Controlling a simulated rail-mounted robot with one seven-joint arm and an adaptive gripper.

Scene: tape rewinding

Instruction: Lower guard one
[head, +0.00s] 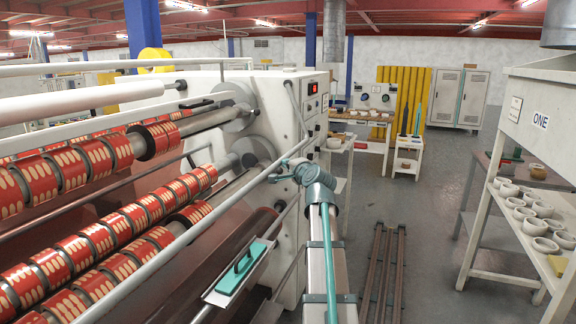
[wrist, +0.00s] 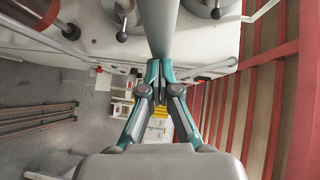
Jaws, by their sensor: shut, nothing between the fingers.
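My gripper (head: 273,179) is shut and empty at the right end of the rewinding machine (head: 312,115). In the wrist view its closed fingertips (wrist: 161,64) meet at the end of a thick grey bar in the picture. A long pale guard bar (head: 190,232) slants across the machine's front, above the red rolls. My fingertips overlap the bar near its upper right end in the head view; I cannot tell whether they touch it. No label shows which bar is guard one.
Red patterned rolls (head: 75,253) sit on shafts behind the bar. A teal-handled tool (head: 240,266) lies on a small ledge below it. Dark rails (head: 383,270) lie on the floor. A table marked ONE (head: 508,205) holds several pale rings. The grey aisle floor (head: 430,175) is open.

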